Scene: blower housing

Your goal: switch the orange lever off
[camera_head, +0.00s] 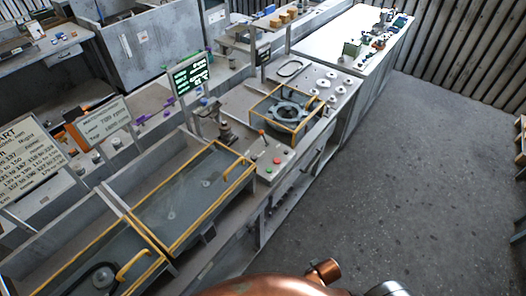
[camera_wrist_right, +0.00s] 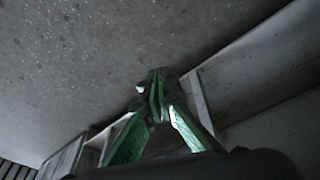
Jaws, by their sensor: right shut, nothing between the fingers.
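The orange lever (camera_head: 262,133) is a small orange-tipped stick on the grey control panel (camera_head: 257,149), in the middle of the head view. It leans slightly; its exact setting is too small to tell. My right gripper (camera_wrist_right: 157,78) shows in the right wrist view with its green fingers together and nothing between them. It hangs over the grey floor beside a pale bench side, and the lever is not in that view. My left gripper is in neither view.
A red button (camera_head: 277,160) and a green button (camera_head: 268,170) sit close to the lever. A yellow-framed fixture with a dark round housing (camera_head: 287,112) stands behind it. Glass-covered bays (camera_head: 180,195) with yellow handles lie to the left. The floor (camera_head: 410,190) at right is clear.

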